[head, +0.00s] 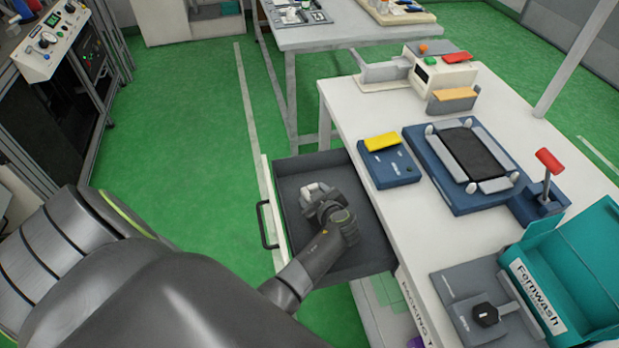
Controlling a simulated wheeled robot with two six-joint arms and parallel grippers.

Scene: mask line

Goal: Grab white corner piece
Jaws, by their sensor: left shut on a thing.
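My left gripper (318,197) reaches down into an open grey drawer (364,256) at the side of the white table. It is shut on a small pale piece, which I take for the white corner piece (313,189). The gripper and wrist hide much of the piece, so its exact shape is hard to tell. The piece is low in the drawer; I cannot tell whether it touches the drawer floor. My right gripper is not in view.
The white table (352,122) carries a blue fixture (418,158) with a dark panel and pale bars, a blue block with a yellow pad (381,142), a small machine (440,77) and a teal Fernwash box (568,262). Green floor lies open at left.

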